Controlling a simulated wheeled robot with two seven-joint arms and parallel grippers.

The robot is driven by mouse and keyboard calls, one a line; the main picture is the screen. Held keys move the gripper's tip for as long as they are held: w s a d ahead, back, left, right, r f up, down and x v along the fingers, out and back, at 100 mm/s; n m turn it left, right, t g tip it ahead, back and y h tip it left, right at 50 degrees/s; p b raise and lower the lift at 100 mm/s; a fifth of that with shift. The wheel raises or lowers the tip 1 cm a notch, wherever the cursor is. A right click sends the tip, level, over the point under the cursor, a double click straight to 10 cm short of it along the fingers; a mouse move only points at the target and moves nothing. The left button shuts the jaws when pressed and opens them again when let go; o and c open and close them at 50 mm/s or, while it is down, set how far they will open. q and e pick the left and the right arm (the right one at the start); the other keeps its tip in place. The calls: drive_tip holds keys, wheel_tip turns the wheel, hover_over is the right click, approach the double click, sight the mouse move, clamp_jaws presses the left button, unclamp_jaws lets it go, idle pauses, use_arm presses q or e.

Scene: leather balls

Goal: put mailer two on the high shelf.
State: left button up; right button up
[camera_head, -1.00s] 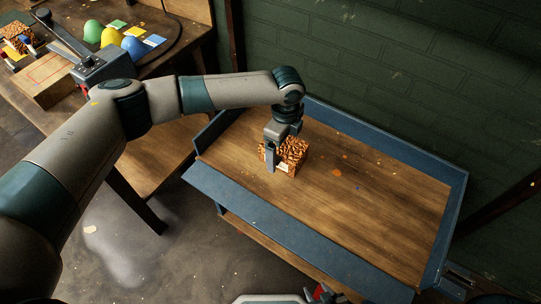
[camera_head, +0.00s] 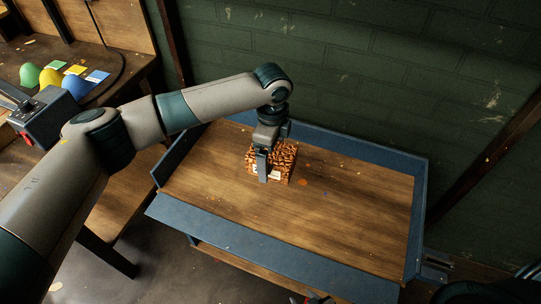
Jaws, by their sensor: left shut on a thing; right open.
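A small orange-and-black patterned mailer (camera_head: 284,167) with a white label is in the grip of my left gripper (camera_head: 263,163). The gripper points down, with a grey finger against the mailer's near side. The mailer is at the wooden top of the blue-rimmed shelf unit (camera_head: 350,215), towards its back left; I cannot tell whether it touches the wood. No number on it is readable. Only dark parts, seemingly of my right gripper (camera_head: 527,271), show at the bottom right corner, clear of the mailer.
The shelf top is bare to the right of the mailer, inside raised blue rims. A lower wooden tier shows beneath. A wooden bench (camera_head: 115,72) at the upper left holds green, yellow and blue rounded objects with coloured cards. A green brick wall (camera_head: 400,70) stands behind.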

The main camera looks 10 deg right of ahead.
use_arm(q)
drive_tip(key=shift+w+a+r+n, duration=0.15)
drive_tip(key=shift+a+r+n, duration=0.1)
drive_tip(key=shift+a+n, duration=0.35)
drive_tip(key=s+a+r+n, duration=0.1)
drive_tip(key=a+r+n, duration=0.3)
drive_tip(key=a+n, duration=0.3)
drive_tip(key=s+a+r+n, duration=0.1)
drive_tip(key=a+r+n, duration=0.3)
drive_tip(key=a+n, duration=0.4)
drive_tip(key=s+a+r+n, duration=0.1)
drive_tip(key=a+r+n, duration=0.4)
drive_tip(key=a, duration=1.1)
drive_tip(key=shift+n, duration=1.6)
drive_tip(key=shift+r, duration=0.1)
drive_tip(key=shift+w, duration=0.1)
